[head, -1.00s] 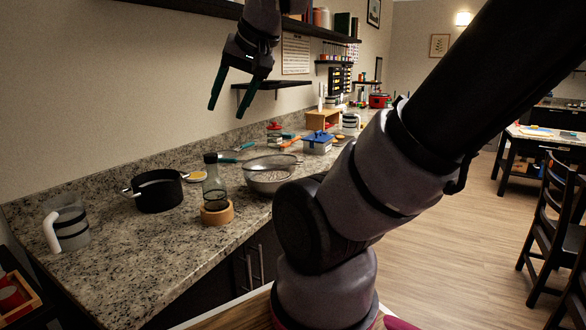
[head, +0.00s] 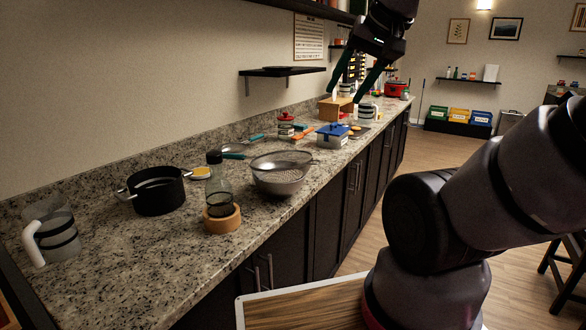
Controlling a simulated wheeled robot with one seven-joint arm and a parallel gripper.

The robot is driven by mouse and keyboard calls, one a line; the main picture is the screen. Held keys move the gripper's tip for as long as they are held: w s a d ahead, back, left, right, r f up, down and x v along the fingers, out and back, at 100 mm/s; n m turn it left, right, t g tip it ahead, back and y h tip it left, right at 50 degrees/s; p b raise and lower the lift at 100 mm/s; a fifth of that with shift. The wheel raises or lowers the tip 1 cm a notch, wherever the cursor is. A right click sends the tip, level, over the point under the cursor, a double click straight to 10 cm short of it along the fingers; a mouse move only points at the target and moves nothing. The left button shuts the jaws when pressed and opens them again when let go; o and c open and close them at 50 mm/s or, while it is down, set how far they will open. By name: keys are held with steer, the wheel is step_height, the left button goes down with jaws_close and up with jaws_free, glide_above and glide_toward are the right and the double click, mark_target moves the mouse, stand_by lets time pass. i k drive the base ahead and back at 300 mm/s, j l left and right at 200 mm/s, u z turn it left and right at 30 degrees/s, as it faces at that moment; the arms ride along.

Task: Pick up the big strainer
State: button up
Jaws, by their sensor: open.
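The big strainer (head: 280,161) looks like a round wire-mesh sieve with a dark rim. It rests over a grey metal bowl (head: 280,187) on the granite counter, a little right of the counter's near middle. Some of the bowl's inside shows through the mesh. Its handle is hard to make out. My gripper (head: 344,94) hangs high in the upper right of the head view, pointing down. Its two dark green fingers are apart with nothing between them. It appears well above the counter and apart from the strainer.
A glass bottle on a wooden ring (head: 221,216) stands close left of the bowl. A black pot (head: 158,191) and a striped pitcher (head: 55,236) stand farther left. A blue-lidded box (head: 333,136) and red-lidded jar (head: 286,127) are behind. A shelf (head: 284,71) juts from the wall.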

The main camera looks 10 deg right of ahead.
mark_target(284, 166)
steer(key=i+l+u, duration=0.45)
steer(key=l+u, duration=0.3)
steer(key=i+l+u, duration=0.15)
steer(key=l+u, duration=0.2)
